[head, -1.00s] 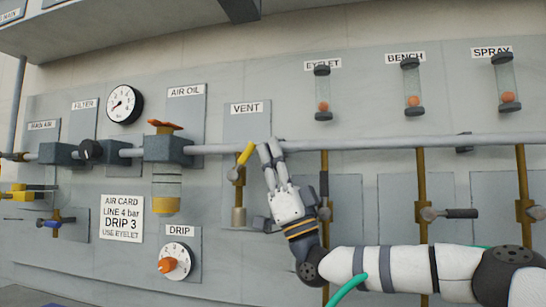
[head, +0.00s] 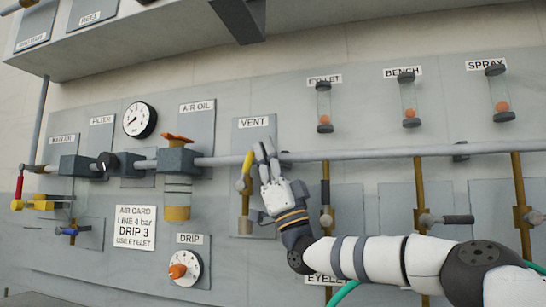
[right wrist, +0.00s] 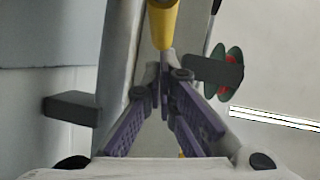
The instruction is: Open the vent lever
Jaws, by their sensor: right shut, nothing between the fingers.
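The vent lever (head: 247,163) has a yellow handle on a brass valve below the VENT label (head: 254,122). It points up, leaning slightly right, in front of the grey pipe. My right gripper (head: 265,150) is just right of the handle, its fingers pointing up. In the right wrist view the yellow handle (right wrist: 163,25) shows just beyond the closed fingertips (right wrist: 163,75), with nothing between them. I cannot tell whether they touch it. My left gripper is not in view.
The horizontal pipe (head: 390,152) runs behind the gripper. An orange-topped air oil unit (head: 177,160) is to the left, with the drip dial (head: 185,268) below. A dark-handled bench valve (head: 457,219) is to the right. An overhead shelf (head: 140,35) spans the top left.

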